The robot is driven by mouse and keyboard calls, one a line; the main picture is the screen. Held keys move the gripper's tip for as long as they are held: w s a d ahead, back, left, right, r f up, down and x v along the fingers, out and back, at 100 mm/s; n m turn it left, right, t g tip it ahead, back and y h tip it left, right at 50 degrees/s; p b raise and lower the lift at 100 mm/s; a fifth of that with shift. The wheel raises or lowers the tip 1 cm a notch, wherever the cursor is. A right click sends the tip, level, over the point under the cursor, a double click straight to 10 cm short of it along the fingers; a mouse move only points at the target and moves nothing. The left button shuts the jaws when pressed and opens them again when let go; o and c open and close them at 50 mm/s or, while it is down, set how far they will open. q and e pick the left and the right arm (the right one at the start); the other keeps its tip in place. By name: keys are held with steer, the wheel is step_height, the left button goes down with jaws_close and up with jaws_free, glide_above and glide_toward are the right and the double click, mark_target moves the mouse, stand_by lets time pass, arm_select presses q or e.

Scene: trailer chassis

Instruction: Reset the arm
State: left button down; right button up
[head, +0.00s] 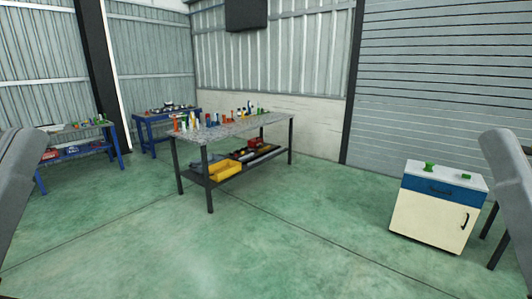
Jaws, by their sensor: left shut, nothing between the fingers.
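My left arm's grey link (18,185) comes in at the left edge of the head view. Only a dark sliver of my left gripper (6,296) shows in the bottom left corner; it is shut and holds nothing. My right arm's grey link (508,180) shows at the right edge. My right gripper is outside the view.
A white-and-blue cabinet (428,218) stands at right. The green floor (240,245) in front is clear.

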step_height(320, 180, up, 38)
steer(key=p, duration=3.8)
